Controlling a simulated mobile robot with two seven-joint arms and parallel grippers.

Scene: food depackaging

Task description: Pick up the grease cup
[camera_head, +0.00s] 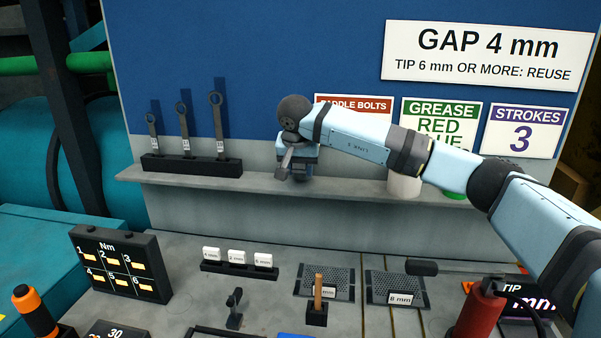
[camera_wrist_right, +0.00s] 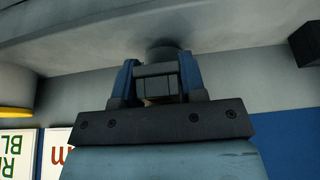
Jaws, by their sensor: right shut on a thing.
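My right gripper (camera_head: 297,173) is over the back shelf, left of the white container. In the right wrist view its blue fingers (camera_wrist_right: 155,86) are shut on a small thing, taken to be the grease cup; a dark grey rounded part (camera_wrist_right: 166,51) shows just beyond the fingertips. The fingers hide most of it, and its colour is not clear. In the head view the gripper hides it. A white container (camera_head: 404,186) and a green-based one (camera_head: 454,194) stand on the shelf, partly behind my right arm. My left gripper is not in view.
The shelf (camera_head: 265,184) carries a rack of wrenches (camera_head: 190,165) on the left. A yellow-rimmed container (camera_wrist_right: 15,100) shows left in the wrist view. The bench below holds a torque panel (camera_head: 120,263), white blocks (camera_head: 237,257), perforated trays (camera_head: 395,288) and a red tool (camera_head: 478,313).

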